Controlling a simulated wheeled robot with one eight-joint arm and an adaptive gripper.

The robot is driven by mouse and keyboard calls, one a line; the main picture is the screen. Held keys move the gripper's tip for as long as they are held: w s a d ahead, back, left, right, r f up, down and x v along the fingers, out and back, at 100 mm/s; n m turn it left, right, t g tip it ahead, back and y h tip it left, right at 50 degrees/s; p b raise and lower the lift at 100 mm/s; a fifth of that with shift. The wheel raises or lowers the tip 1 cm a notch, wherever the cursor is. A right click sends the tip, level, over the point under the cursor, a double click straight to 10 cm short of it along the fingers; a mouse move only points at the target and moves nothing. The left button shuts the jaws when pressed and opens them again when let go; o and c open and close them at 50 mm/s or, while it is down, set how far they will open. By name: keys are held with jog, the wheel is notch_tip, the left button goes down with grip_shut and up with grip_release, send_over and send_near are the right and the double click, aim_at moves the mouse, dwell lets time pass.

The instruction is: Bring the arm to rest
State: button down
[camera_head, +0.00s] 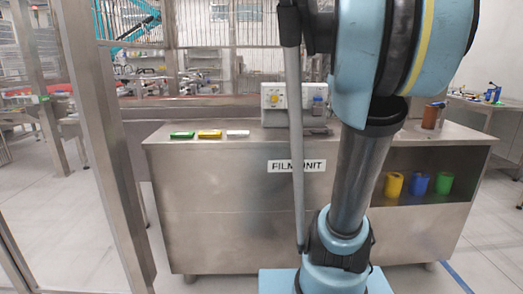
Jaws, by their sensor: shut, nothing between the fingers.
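My arm fills the right middle of the head view. A large light-blue joint with black and yellow bands is at the top, and a dark tube runs down from it to a light-blue lower joint. A thin grey rod hangs beside it on the left, from a black piece at the top edge. My gripper is not in view. The arm stands in front of a steel cabinet (225,215) labelled "FILM UNIT" and hides part of it.
Green (182,135), yellow (210,134) and white (238,134) flat items lie on the cabinet top, left of a control box (282,104). A brown cylinder (431,117) stands at right. Yellow, blue and green cups sit on the shelf. A steel post (98,130) rises at left.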

jog(key=s+a+f+g, duration=0.1)
jog(key=s+a+f, duration=0.2)
jog(key=s+f, duration=0.8)
jog(key=s+a+f+g+h, duration=0.1)
jog(key=s+a+f, duration=0.2)
jog(key=s+f, duration=0.8)
notch_tip(320, 180, down, 8)
jog(key=shift+s+r+g, duration=0.1)
jog(key=shift+s+g, duration=0.25)
jog(key=shift+g, duration=0.05)
jog(key=shift+a, duration=0.1)
jog(key=shift+w+f, duration=0.25)
jog(key=shift+w, duration=0.25)
